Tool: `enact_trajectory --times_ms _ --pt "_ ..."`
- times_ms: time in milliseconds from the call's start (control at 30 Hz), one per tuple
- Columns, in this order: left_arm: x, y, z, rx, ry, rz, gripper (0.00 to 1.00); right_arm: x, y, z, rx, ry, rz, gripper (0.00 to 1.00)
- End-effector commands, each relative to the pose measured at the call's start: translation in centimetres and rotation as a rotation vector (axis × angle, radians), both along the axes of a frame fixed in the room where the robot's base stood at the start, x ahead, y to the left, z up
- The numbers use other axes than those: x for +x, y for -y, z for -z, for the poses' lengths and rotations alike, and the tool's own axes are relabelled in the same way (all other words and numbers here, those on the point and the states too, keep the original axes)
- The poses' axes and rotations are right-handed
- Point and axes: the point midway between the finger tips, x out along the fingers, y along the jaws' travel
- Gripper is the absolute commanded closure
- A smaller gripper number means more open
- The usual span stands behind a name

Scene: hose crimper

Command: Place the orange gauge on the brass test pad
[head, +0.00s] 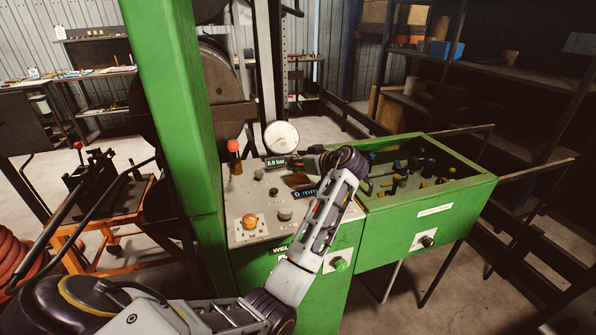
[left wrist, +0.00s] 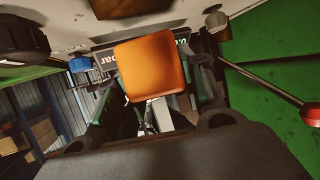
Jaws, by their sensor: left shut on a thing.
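My left gripper (head: 303,165) is over the grey control panel (head: 262,200) of the green machine. In the left wrist view, the gripper (left wrist: 150,88) is shut on the orange gauge (left wrist: 150,65), a block with rounded corners held between its fingers. A brownish square (left wrist: 130,8) at the top edge of that view lies on the panel and looks like the brass test pad. In the head view a brownish patch (head: 297,181) shows beside the gripper; I cannot tell if it is the pad or the gauge. The right gripper is not in view.
A white dial (head: 282,138) stands at the panel's back. An amber bottle with a red cap (head: 235,156), an orange knob (head: 250,221) and a grey knob (head: 285,213) are on the panel. A green tray (head: 466,188) of tools adjoins right. A green post (head: 180,100) rises left.

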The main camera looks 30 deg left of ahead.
Motion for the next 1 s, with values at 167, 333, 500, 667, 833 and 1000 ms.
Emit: enact_trajectory --times_ms 167,333,500,667,833,1000 --pt "0.0 0.0 1.4 0.002 -0.002 0.0 0.93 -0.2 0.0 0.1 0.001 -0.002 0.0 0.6" --pt "0.0 0.0 3.1 0.0 -0.001 0.0 0.93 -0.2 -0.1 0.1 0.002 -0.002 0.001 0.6" --pt "0.0 0.0 3.7 0.001 0.0 0.0 0.93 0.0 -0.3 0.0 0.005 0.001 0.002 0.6" --pt "0.0 0.0 3.6 0.001 0.0 0.0 0.93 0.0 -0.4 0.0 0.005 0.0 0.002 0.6" --pt "0.0 0.0 3.8 0.001 0.0 0.0 0.93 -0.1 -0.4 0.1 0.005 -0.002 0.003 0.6" --pt "0.0 0.0 3.9 -0.001 -0.001 0.0 0.47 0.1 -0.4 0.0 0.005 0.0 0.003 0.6"
